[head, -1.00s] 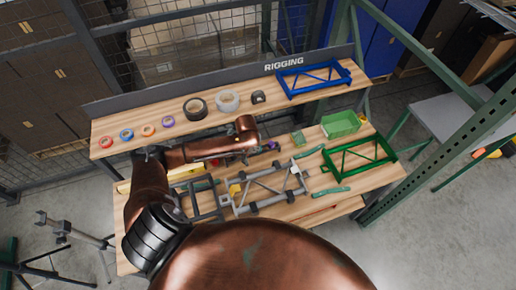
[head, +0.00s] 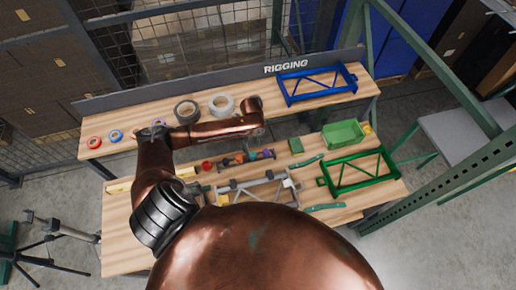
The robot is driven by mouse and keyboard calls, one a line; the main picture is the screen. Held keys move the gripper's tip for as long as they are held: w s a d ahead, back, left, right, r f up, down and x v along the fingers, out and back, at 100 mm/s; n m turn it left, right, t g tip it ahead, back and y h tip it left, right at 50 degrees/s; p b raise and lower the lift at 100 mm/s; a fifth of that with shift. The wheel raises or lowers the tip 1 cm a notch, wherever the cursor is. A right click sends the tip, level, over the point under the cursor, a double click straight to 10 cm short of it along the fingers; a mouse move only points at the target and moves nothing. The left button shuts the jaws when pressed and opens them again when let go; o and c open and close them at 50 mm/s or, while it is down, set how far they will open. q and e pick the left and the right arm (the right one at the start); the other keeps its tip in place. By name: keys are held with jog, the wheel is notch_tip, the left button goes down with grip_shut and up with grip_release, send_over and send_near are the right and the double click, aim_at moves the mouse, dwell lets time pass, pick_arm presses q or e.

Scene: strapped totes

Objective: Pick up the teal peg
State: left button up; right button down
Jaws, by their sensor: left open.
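A short row of small coloured pegs (head: 240,158) lies on the lower wooden bench, with red, orange and purple ones showing. I cannot pick out a teal peg for certain among them; it may be too small or hidden. My left gripper (head: 259,142) points down just above and behind the right part of this row. It is open and appears empty, though its fingertips are small and hard to make out. My right gripper is not in view.
Tape rolls (head: 221,104) and a blue frame (head: 317,96) are on the upper shelf.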

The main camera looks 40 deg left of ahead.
aim_at(252, 154)
pick_arm(q)
jog(key=shift+w+d+f, duration=0.1)
jog(key=shift+w+f, duration=0.2)
jog(key=shift+w, duration=0.1)
jog(key=shift+w+d+f, duration=0.1)
jog(key=shift+f, duration=0.3)
jog(key=f, duration=0.1)
jog(key=s+f+p, duration=0.1)
jog(key=f, duration=0.1)
jog(key=shift+s+f, duration=0.25)
jog(key=shift+f, duration=0.05)
notch_tip(252, 154, down, 2)
jog(key=shift+f+p, duration=0.25)
jog(key=shift+p, duration=0.05)
jog(key=c, duration=0.7)
jog(key=shift+w, duration=0.1)
jog(key=c, duration=0.3)
grip_shut()
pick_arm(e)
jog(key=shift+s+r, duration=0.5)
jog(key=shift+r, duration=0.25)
